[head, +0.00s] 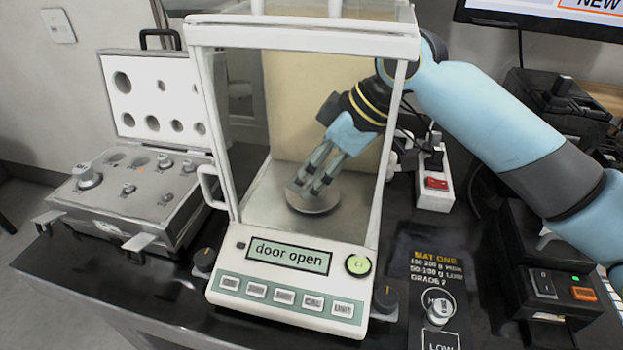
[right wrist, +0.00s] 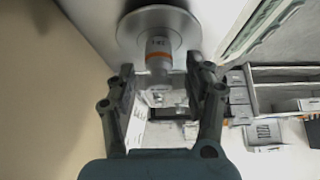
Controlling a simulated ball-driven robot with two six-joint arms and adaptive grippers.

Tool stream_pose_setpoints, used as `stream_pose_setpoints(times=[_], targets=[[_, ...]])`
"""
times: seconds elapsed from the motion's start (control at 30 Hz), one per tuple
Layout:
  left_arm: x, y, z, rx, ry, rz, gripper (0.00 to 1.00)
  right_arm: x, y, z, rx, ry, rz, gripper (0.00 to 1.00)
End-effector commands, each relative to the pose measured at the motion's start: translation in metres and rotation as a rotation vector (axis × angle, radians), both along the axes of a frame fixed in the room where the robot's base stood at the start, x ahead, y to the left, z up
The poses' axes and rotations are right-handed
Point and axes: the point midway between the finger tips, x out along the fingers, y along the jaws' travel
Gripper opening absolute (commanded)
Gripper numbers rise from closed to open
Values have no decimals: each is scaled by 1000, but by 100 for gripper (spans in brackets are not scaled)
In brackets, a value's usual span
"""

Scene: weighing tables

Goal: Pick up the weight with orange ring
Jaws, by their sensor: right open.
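The weight with the orange ring (right wrist: 158,58) stands on the round metal pan (right wrist: 183,22) in the right wrist view. In the head view the pan (head: 318,208) shows inside the balance, and the weight is hidden by my fingers. My right gripper (head: 308,183) reaches into the balance from the right, over the pan. In the right wrist view my right gripper (right wrist: 160,78) is open, with a finger to each side of the weight's near end and gaps between. My left gripper is not in view.
The glass balance's frame (head: 213,125) surrounds my right gripper; its display reads "door open". An open weight case (head: 185,215) holding several weights is at left. Another weight (head: 438,311) stands on the dark mat (head: 425,262) at right. A power strip (head: 435,190) lies behind.

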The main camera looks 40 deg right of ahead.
Motion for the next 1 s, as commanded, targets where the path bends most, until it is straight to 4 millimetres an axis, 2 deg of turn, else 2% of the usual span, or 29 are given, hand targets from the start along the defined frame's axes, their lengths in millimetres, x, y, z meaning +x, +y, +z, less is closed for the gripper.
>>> stream_pose_setpoints(times=[0.23,0.63,1.0], targets=[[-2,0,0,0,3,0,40,1,0,-1,-1,-2,1,51],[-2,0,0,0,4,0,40,1,0,-1,0,-3,1,0],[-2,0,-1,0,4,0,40,1,0,1,0,-4,1,0]])
